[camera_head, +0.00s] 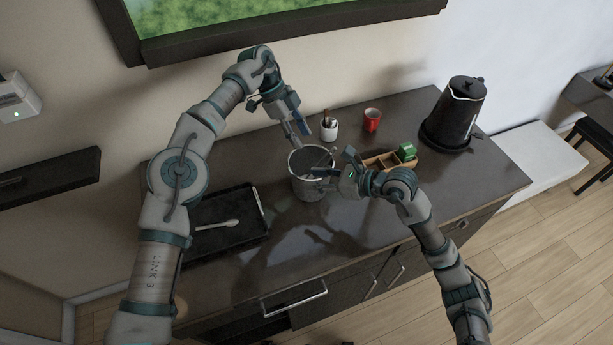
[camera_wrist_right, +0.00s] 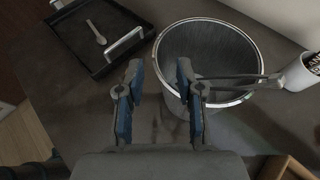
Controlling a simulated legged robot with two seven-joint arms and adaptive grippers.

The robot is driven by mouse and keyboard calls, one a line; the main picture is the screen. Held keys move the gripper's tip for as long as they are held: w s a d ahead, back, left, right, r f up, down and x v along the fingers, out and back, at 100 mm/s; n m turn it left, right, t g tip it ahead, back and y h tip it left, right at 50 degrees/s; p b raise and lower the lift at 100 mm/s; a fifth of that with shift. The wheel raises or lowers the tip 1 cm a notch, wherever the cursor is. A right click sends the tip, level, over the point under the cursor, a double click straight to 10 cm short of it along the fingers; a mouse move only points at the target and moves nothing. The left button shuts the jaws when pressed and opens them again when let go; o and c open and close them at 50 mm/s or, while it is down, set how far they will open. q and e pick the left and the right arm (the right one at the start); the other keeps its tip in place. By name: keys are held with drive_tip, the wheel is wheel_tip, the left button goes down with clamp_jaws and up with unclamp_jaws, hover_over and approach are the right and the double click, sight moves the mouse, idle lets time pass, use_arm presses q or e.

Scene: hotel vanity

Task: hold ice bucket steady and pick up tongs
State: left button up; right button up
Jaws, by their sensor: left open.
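The ice bucket (camera_head: 308,188) is a grey metal cylinder standing on the dark counter; its open mouth and bright rim (camera_wrist_right: 258,50) show in the right wrist view. Slim grey tongs (camera_wrist_right: 240,80) lie across the right part of its mouth, their near end partly behind my right finger. My left gripper (camera_head: 298,130) is open, above and behind the bucket. My right gripper (camera_head: 333,166) is at the bucket's right side in the head view. Its fingers (camera_wrist_right: 160,80) are apart with nothing between them, near the rim. I cannot tell whether either gripper touches the bucket.
A black tray (camera_head: 255,232) with a pale spoon (camera_head: 218,225) lies left of the bucket. A white cup with sticks (camera_head: 329,130), a red mug (camera_head: 372,119), a wooden caddy (camera_head: 375,162) with green packets (camera_head: 407,151) and a black kettle (camera_head: 460,108) stand right. The counter's front is clear.

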sight(297, 177)
drive_tip(key=shift+x, duration=1.7)
clamp_jaws()
